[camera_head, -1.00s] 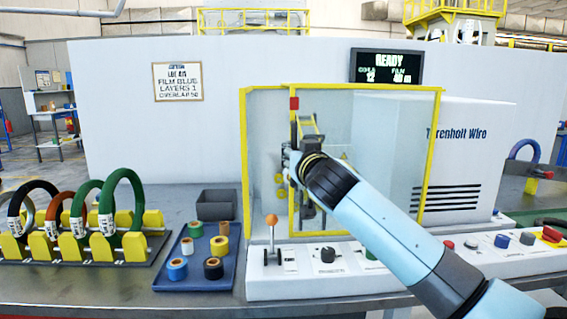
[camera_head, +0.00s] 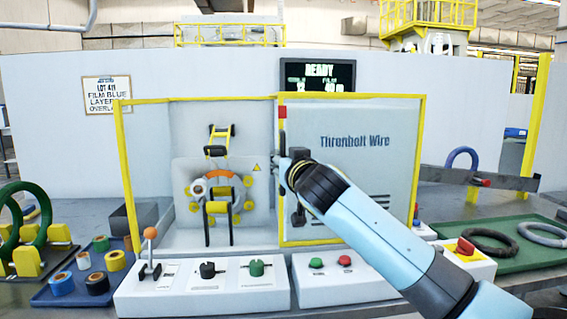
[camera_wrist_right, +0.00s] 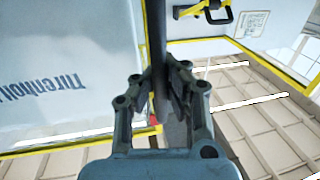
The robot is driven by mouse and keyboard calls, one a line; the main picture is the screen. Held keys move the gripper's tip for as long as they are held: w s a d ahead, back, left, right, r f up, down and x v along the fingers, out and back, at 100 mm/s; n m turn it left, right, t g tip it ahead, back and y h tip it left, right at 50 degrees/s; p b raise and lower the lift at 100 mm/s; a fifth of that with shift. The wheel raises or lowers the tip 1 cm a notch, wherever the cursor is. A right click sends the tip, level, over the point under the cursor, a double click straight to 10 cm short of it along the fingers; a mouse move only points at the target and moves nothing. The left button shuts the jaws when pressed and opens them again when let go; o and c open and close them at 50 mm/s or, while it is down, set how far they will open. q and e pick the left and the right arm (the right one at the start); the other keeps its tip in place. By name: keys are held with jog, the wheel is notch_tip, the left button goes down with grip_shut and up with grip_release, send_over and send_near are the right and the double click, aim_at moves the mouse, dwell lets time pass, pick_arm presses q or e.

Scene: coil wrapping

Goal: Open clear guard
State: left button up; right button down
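The clear guard (camera_head: 390,200) is a see-through pane in a yellow frame. It stands over the right part of the machine front, with the lettering visible behind it. The left part of the front is uncovered, showing the winding head (camera_head: 220,190) with its orange arc and yellow rollers. My right gripper (camera_head: 288,168) is at the guard's left edge. In the right wrist view my right gripper (camera_wrist_right: 168,88) has its fingers closed on the dark bar handle (camera_wrist_right: 157,35). The handle's lower end (camera_head: 298,215) shows below my gripper in the head view. My left gripper is out of view.
A control panel (camera_head: 130,298) with a lever (camera_head: 150,250) and knobs runs along the front below the opening. A blue tray (camera_head: 65,293) of film rolls and green coils on a rack are at left. A green tray (camera_head: 540,260) with rings is at right.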

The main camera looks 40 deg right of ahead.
jog(key=shift+s+d+f, duration=0.1)
jog(key=shift+s+f, duration=0.05)
jog(key=shift+f, duration=0.2)
jog(key=c, duration=1.6)
grip_release()
jog(key=shift+s+r, duration=0.15)
jog(key=shift+r, duration=0.05)
jog(key=shift+o, duration=1.3)
jog(key=shift+r, duration=0.1)
jog(key=v, duration=1.1)
jog(key=shift+s+a, duration=0.25)
jog(key=shift+s, duration=0.1)
